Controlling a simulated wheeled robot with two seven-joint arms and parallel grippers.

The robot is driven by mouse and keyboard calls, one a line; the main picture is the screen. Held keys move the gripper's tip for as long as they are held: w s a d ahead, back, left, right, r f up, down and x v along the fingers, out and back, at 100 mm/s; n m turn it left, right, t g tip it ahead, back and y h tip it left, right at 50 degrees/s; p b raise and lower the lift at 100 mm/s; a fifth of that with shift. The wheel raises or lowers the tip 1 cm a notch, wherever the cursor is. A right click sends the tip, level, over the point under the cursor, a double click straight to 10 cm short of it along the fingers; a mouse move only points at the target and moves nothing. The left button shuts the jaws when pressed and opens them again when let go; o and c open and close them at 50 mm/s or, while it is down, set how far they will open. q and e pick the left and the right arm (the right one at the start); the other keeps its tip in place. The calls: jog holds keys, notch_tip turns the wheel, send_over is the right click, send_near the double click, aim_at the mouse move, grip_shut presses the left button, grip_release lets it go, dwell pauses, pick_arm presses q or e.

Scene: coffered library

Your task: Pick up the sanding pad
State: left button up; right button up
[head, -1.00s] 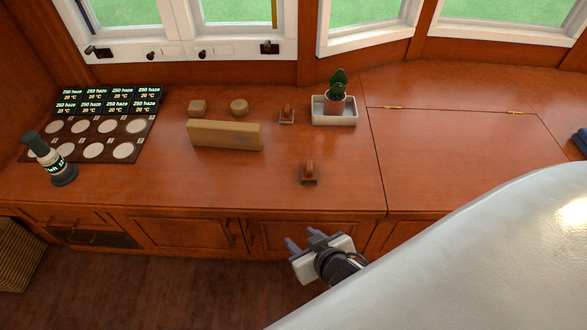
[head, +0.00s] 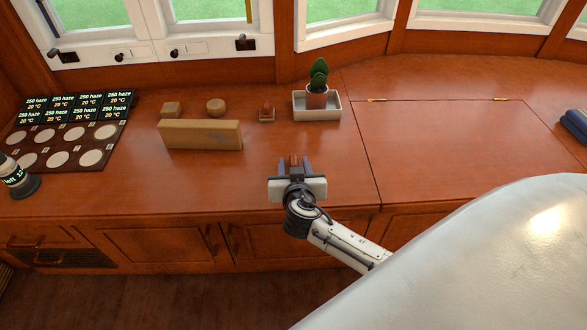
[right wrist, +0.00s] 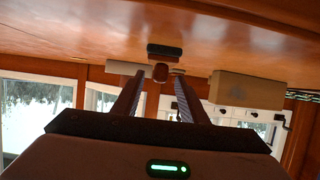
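The nearer sanding pad, a small dark-based block with an upright brown grip (head: 294,160), stands on the wooden counter and is mostly hidden by my right gripper in the head view. In the right wrist view, which is upside down, the pad's dark base (right wrist: 165,50) and rounded grip show just ahead of the gap between the fingers. My right gripper (head: 295,164) is open, its fingers spread to either side of the pad; I cannot tell if they touch it. A similar pad (head: 267,114) stands farther back. My left gripper is not in view.
A long tan block (head: 200,135) lies behind and left of the gripper, with two small wooden pieces (head: 171,110) behind it. A white tray (head: 330,113) holds a potted plant. A dark board with pale discs (head: 75,133) and a labelled bottle are left.

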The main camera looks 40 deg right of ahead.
aim_at(294, 160)
jog(key=shift+x, duration=1.35)
jog(key=c, duration=0.7)
notch_tip(294, 160, up, 10)
jog(key=p, duration=0.3)
